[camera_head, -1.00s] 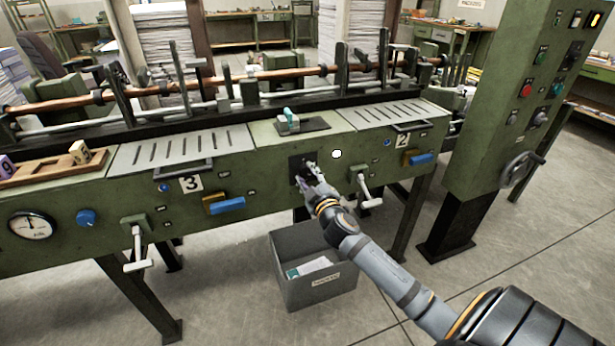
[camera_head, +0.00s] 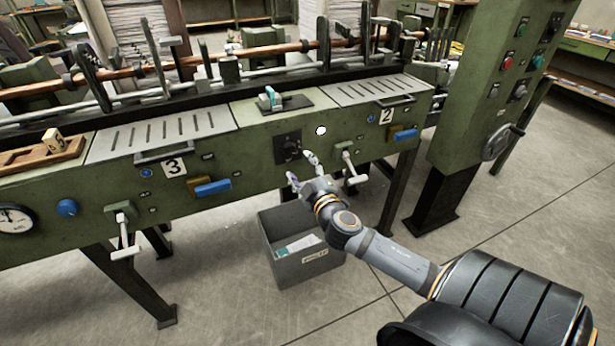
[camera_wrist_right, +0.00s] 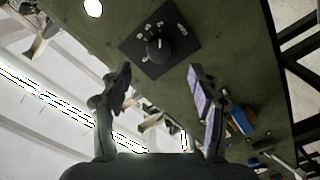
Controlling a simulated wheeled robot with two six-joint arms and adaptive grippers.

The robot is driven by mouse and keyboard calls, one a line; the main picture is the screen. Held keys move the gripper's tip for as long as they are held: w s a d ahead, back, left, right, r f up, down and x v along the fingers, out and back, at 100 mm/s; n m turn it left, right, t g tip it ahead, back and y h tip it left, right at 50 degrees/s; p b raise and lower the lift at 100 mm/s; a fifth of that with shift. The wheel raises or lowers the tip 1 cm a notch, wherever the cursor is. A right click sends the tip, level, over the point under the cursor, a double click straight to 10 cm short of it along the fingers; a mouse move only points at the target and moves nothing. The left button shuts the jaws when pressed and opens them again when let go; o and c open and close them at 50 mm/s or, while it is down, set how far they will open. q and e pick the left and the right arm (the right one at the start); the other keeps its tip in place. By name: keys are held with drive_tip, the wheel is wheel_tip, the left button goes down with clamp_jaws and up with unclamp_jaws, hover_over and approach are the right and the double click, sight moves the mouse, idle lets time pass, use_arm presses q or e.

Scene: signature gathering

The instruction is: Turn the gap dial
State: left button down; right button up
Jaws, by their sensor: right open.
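The gap dial (camera_head: 289,147) is a dark knob on a black square plate on the green machine's front, between the panels numbered 3 and 2. In the right wrist view the dial (camera_wrist_right: 157,45) shows near the top centre, with white marks around the knob. My right gripper (camera_head: 302,168) is open and empty, just in front of and below the dial in the head view. In the right wrist view its two fingers (camera_wrist_right: 158,82) are spread apart, with the dial beyond their tips and not touched. My left gripper is not in view.
A white-handled lever (camera_head: 353,170) sticks out right of the dial. A blue handle (camera_head: 212,187) is to the left. A grey bin (camera_head: 298,255) stands on the floor below. A green control column (camera_head: 470,120) rises at the right.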

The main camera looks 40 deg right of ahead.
drive_tip(key=v, duration=0.5)
drive_tip(key=shift+s, duration=0.2)
